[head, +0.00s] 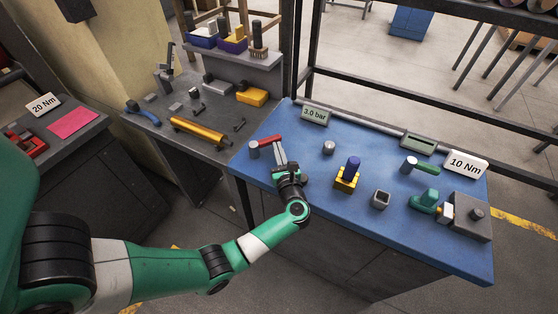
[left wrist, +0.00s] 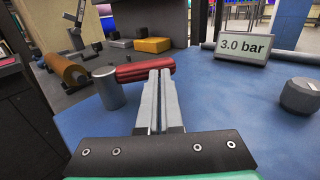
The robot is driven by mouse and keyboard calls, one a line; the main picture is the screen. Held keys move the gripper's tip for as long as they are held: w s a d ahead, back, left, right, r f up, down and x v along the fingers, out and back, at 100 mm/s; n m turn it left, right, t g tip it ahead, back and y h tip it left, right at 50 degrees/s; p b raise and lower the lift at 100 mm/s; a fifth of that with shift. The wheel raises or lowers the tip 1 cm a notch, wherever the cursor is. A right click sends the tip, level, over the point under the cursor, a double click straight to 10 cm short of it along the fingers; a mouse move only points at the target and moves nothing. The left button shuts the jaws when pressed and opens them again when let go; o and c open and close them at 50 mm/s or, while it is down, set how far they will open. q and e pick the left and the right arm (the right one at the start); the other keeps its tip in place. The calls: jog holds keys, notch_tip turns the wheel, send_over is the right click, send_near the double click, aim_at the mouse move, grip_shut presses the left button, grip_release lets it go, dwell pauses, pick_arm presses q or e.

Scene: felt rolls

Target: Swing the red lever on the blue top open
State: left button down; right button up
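The red lever (head: 270,140) is on the blue top (head: 318,185), near its far left corner. It extends to the right from beside a short grey cylinder (head: 254,149). In the left wrist view the ribbed red lever (left wrist: 140,73) lies crosswise behind the grey cylinder (left wrist: 107,88). My left gripper (head: 279,149) is by the lever's right end, with its fingers pointing at it. In the left wrist view the fingers (left wrist: 159,78) are close together with nothing seen between them, and they overlap the lever's right end. Whether they touch it cannot be told. My right gripper is out of view.
A 3.0 bar display (head: 314,116) stands at the back edge. To the right are a grey knob (head: 328,147), a yellow block with a blue top (head: 347,177) and a green-handled lever (head: 426,168). A grey bench (head: 200,120) with a yellow roll (head: 199,133) adjoins at left.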

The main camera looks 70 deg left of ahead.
pick_arm(q)
jog(key=shift+w+a+b, duration=0.25)
jog(key=shift+a+b, duration=0.15)
jog(key=shift+a, duration=0.15)
jog(key=shift+w+a+b, duration=0.2)
jog(key=shift+a+b, duration=0.2)
jog(key=shift+a, duration=0.15)
jog(key=shift+d, duration=0.1)
jog(key=shift+d+r, duration=0.1)
jog(key=shift+d, duration=0.25)
jog(key=d, duration=0.3)
jog(key=s+d+p, duration=0.1)
jog(key=d, duration=0.3)
jog(key=d+p, duration=0.1)
jog(key=d, duration=0.2)
jog(key=shift+s+d, duration=0.3)
jog(key=shift+d, duration=0.05)
